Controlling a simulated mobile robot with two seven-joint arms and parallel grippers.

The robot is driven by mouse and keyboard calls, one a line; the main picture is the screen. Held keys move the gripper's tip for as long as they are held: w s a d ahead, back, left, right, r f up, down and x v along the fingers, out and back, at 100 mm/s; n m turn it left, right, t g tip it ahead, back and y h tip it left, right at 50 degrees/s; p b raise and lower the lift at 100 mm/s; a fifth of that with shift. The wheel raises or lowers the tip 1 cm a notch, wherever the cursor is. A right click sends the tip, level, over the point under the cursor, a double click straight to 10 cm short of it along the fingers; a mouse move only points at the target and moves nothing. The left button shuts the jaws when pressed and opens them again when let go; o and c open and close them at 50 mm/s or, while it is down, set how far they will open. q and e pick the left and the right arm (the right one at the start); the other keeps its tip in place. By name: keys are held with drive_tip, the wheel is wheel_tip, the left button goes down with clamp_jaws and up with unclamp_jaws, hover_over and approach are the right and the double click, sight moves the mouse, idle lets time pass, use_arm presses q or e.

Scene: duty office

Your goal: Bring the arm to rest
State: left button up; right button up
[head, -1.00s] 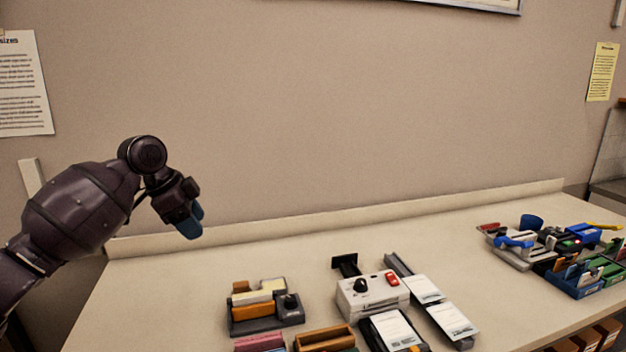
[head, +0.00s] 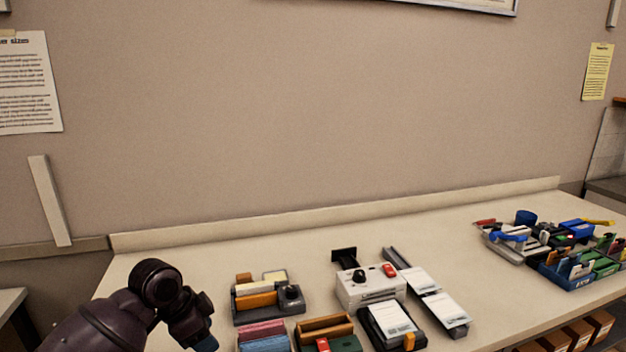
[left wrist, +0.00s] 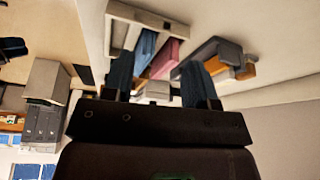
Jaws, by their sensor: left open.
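My left arm comes in at the lower left of the head view, with its left gripper (head: 206,343) low at the bottom edge, beside the left part of the desk (head: 205,262). Only a bit of a blue fingertip shows there. In the left wrist view the left gripper (left wrist: 160,84) has its two dark blue fingers apart, with nothing held between them. Desk items show beyond the fingers there. My right gripper is in neither view.
A grey organiser (head: 268,312) stands just right of my gripper, with pink and blue pads (head: 264,334) in front of it. A white device (head: 370,288) and paper trays (head: 444,312) stand mid-desk. Stationery trays (head: 570,280) fill the right. The desk's back strip is clear.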

use_arm(q)
drive_tip(key=s+f, duration=0.2)
drive_tip(key=s+f+n, duration=0.1)
drive_tip(key=s+f, duration=0.1)
drive_tip(key=s, duration=0.1)
drive_tip(key=s+f+n, duration=0.1)
drive_tip(key=s+f, duration=0.1)
drive_tip(key=s, duration=0.1)
drive_tip(key=shift+d+t, duration=0.3)
drive_tip(key=s+a+f+n+y, duration=0.15)
drive_tip(key=s+a+n, duration=0.3)
drive_tip(key=s, duration=0.75)
drive_tip(key=s+a+f+n+y, duration=0.1)
drive_tip(key=s+a+n+y, duration=0.35)
drive_tip(key=s, duration=0.75)
drive_tip(key=w+d+f+t+h+b, duration=0.1)
drive_tip(key=w+f+t+b, duration=0.2)
drive_tip(key=f, duration=0.7)
drive_tip(key=w+d+f+t+h+b, duration=0.1)
drive_tip(key=w+f+t+b, duration=0.3)
drive_tip(key=f+b, duration=0.3)
wheel_tip(320, 180, down, 4)
drive_tip(key=shift+d+f+t, duration=0.1)
drive_tip(key=shift+d+t, duration=0.1)
drive_tip(key=shift+t, duration=0.4)
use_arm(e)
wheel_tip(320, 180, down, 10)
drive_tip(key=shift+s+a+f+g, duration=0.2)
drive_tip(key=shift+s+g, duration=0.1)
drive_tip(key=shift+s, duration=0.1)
